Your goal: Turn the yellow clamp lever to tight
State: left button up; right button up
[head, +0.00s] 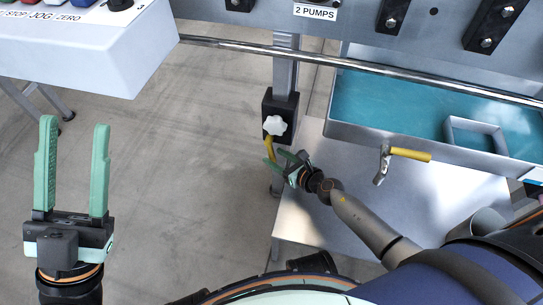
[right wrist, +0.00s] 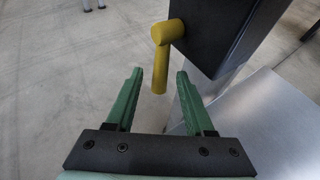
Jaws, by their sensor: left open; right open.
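The yellow clamp lever (right wrist: 160,62) hangs down from a dark block (right wrist: 211,35) in the right wrist view. In the head view the yellow lever (head: 268,147) shows just below a white star knob (head: 275,125) on the black block of the post. My right gripper (right wrist: 159,73) is open; the lever's lower end appears between its green fingertips, with gaps on both sides. How deep it lies between them I cannot tell. In the head view my right gripper (head: 278,160) is at the lever. My left gripper (head: 75,125) is open and empty at the left, over the floor.
A control box (head: 90,50) stands above my left gripper. A metal rail (head: 350,63) crosses the top. A teal-floored tray (head: 395,105) with a yellow-handled valve (head: 410,154) is at the right, above a grey metal plate (head: 320,220). Floor between my grippers is clear.

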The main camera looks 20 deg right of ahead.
jog(key=shift+b+x, duration=0.35)
jog(key=shift+x, duration=1)
jog(key=shift+c, duration=0.2)
grip_shut()
